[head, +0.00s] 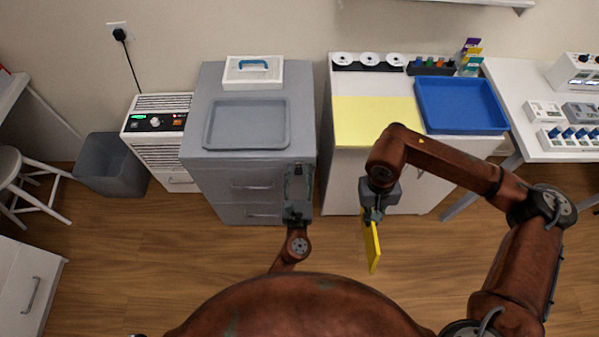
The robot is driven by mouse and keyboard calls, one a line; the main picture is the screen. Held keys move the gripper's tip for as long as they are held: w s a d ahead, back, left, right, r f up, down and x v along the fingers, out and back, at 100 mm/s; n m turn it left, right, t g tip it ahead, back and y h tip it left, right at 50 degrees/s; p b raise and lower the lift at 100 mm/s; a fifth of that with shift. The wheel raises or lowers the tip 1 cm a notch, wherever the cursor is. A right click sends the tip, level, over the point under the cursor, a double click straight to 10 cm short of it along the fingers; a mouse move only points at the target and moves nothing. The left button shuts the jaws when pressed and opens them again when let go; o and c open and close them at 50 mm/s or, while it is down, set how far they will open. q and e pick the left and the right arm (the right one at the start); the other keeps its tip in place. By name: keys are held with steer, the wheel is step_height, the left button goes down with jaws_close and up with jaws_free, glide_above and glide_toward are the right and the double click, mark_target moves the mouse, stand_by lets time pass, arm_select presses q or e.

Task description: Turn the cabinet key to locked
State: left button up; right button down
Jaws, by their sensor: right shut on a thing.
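The grey cabinet (222,176) with drawers stands left of centre. My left gripper (297,182) is at the right part of the cabinet's front, close to it or touching it. It covers that part of the front, and I cannot make out the key or which way it is turned. Whether the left fingers hold anything is too small to tell. My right gripper (373,214) is shut on a flat yellow thing (372,247), which hangs down in front of the white cabinet, above the floor.
A grey tray (207,138) and a white case with a blue handle (243,75) are on the grey cabinet. The white cabinet (340,180) bears a yellow mat (365,118) and a blue tray (424,125). A bin (108,170) and heater (165,152) stand left. The front floor is clear.

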arm_select(q)
jaws_close()
steer(key=shift+d, duration=0.15)
arm_select(e)
steer(key=shift+d, duration=0.1)
steer(key=shift+f, duration=0.1)
